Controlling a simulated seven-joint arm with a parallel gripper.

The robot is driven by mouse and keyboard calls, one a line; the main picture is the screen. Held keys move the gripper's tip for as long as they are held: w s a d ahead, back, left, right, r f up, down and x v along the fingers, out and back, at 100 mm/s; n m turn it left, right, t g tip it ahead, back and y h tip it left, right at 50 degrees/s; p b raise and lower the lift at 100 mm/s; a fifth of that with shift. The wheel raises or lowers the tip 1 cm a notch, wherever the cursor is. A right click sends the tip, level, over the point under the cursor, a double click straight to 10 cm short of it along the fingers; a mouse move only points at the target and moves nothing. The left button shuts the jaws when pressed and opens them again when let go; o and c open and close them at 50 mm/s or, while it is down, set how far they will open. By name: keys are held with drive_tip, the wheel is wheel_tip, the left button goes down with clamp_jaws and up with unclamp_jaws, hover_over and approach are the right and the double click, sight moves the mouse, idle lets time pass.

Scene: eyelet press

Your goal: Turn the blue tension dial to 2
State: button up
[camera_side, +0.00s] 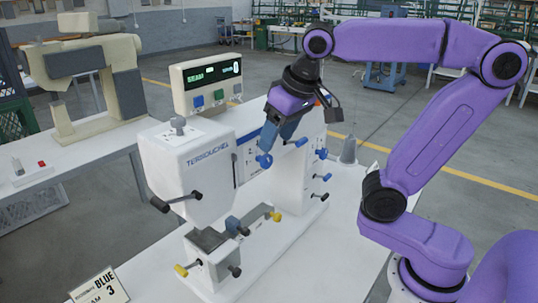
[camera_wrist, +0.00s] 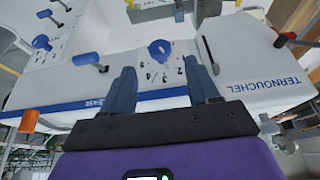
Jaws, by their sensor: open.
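The blue tension dial (camera_wrist: 160,50) is a round knob on the white face of the press, with small printed numbers around it. I cannot read which number it points to. It also shows in the side view (camera_side: 264,160), just below my gripper. My gripper (camera_wrist: 162,68) is open, with one blue finger on each side of the dial's line in the wrist view. In the side view my gripper (camera_side: 280,141) hangs above and close to the dial. I cannot tell whether the fingers touch it.
The press (camera_side: 188,165) carries a black-handled lever (camera_side: 175,203) and several blue, black and yellow knobs. A display box (camera_side: 208,84) stands behind it. A card (camera_side: 99,288) on the table's front edge reads BLUE and 3.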

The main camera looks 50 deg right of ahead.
sight(268, 156)
drive_tip(key=x, duration=0.6)
drive_tip(key=shift+w+f, duration=0.1)
drive_tip(key=shift+f, duration=0.1)
drive_tip(key=c, duration=1)
